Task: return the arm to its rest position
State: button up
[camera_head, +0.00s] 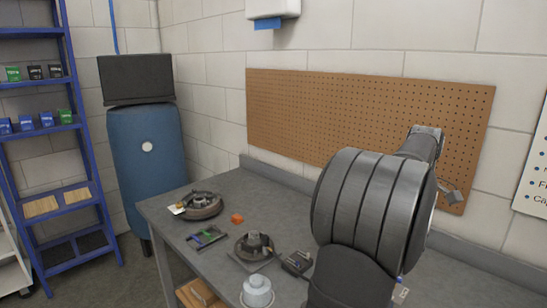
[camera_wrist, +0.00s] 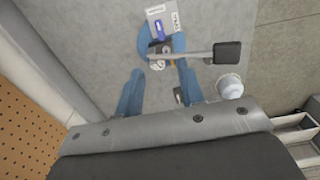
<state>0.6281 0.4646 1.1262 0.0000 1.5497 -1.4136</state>
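In the wrist view, my gripper (camera_wrist: 159,70) shows as two blue fingers with a clear gap between them, so it is open. Nothing is visibly pinched between the fingers. Past the fingertips is a grey lever with a black end block (camera_wrist: 228,52), over a blue rounded piece (camera_wrist: 147,40) and a labelled card (camera_wrist: 163,17). I cannot tell how far below the fingertips they lie. In the head view, my dark arm stands at the right, and its end is near the pegboard; the fingers cannot be made out there.
A blue tank (camera_head: 147,165) and blue shelf (camera_head: 75,150) stand left.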

notch_tip(320, 180, down, 16)
jog(key=shift+r, duration=0.25)
jog(key=m, duration=0.3)
jog(key=shift+r, duration=0.1)
jog(key=m, duration=0.4)
notch_tip(320, 180, up, 13)
jog(key=shift+r+m, duration=0.2)
jog(key=shift+m, duration=0.1)
jog(key=shift+o, duration=0.3)
